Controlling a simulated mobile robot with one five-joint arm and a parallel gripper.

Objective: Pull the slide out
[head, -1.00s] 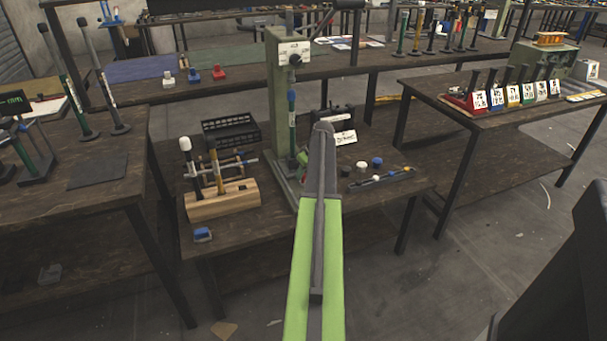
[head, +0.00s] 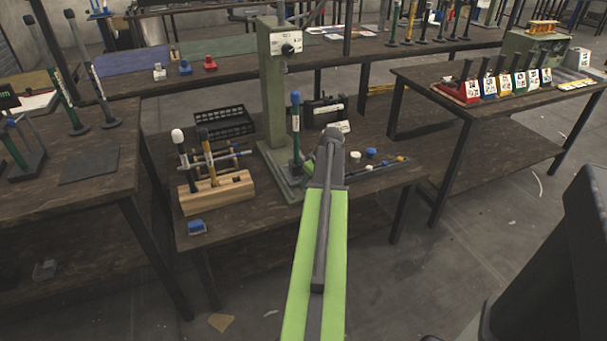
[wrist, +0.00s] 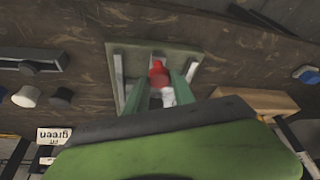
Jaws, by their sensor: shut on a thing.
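The green rivet press (head: 273,100) stands on the middle table, with its base plate (head: 288,188) partly behind my arm. A dark green upright handle with a blue top (head: 295,130) stands at its front. In the wrist view the base plate (wrist: 183,52) carries pale metal rails, and a red knob (wrist: 158,70) sits between them. My gripper (wrist: 159,84) has two green fingers closing in on this knob; it appears shut on it.
A wooden block with tools (head: 215,193) stands left of the press, with a blue-topped piece (head: 197,227) before it. A black crate (head: 223,122) is behind. A black box (head: 325,112) and small caps (head: 357,154) lie right. Another table (head: 500,105) stands farther right.

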